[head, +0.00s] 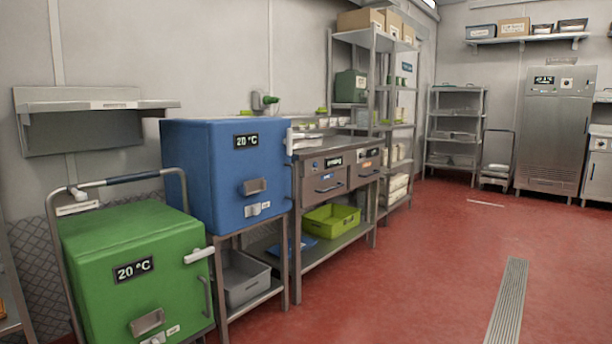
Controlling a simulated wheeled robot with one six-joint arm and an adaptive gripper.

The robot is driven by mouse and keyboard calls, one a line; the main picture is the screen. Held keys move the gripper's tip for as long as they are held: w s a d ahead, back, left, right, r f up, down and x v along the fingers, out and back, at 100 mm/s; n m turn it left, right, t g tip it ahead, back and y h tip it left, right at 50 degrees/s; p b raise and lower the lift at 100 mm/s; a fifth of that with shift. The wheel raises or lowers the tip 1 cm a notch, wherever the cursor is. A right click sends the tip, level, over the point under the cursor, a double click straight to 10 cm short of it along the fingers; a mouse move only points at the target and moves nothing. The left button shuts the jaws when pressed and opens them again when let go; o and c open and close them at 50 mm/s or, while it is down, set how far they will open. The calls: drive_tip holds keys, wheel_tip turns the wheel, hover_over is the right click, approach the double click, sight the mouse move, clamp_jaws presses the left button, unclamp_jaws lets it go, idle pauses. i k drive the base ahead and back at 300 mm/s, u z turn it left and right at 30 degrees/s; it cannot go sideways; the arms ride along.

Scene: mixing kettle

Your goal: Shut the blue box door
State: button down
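The blue box (187,170) stands on a metal stand left of the middle of the head view. Its front door (232,205) carries a 20 °C display, a recessed metal handle (255,187) and a small white label. A white latch (290,141) shows at the door's right edge. The door looks flush with the box, but I cannot tell whether a narrow gap is there. My gripper is not in view.
A green box (110,300) on a trolley with a tubular handle stands in front, to the left. A steel bench with drawers (325,190) and a yellow-green crate (331,221) is right of the blue box. The red floor (420,270) is clear.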

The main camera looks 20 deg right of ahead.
sight(250, 164)
drive_tip(key=z, duration=0.8)
drive_tip(key=i, duration=1.9)
drive_tip(key=u, duration=0.65)
